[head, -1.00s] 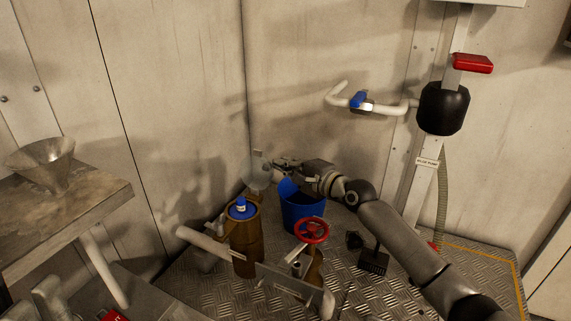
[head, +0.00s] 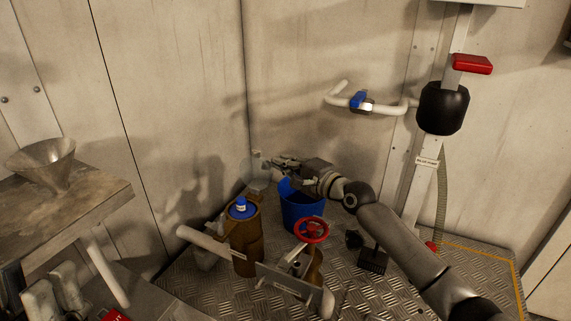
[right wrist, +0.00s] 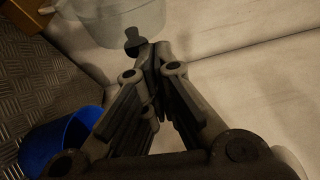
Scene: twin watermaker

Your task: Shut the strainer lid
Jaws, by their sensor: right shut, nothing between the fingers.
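A brown cylinder (head: 246,252), which seems to be the strainer body, stands on the floor with a small blue-capped bottle on or behind its top. A clear, pale round piece (head: 257,174), seemingly the raised strainer lid, is above and behind it. It also shows at the top of the right wrist view (right wrist: 122,18). My right gripper (head: 274,161) is shut and empty just right of this piece. In the right wrist view its fingertips (right wrist: 154,58) are close to a dark knob (right wrist: 135,40) below the clear piece; I cannot tell if they touch. Grey shapes at the lower left may be my left gripper.
A blue bucket (head: 302,212) stands below my right gripper. A red handwheel (head: 312,230) and pipework are in front. A metal funnel (head: 45,165) sits on a table (head: 100,203) at left.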

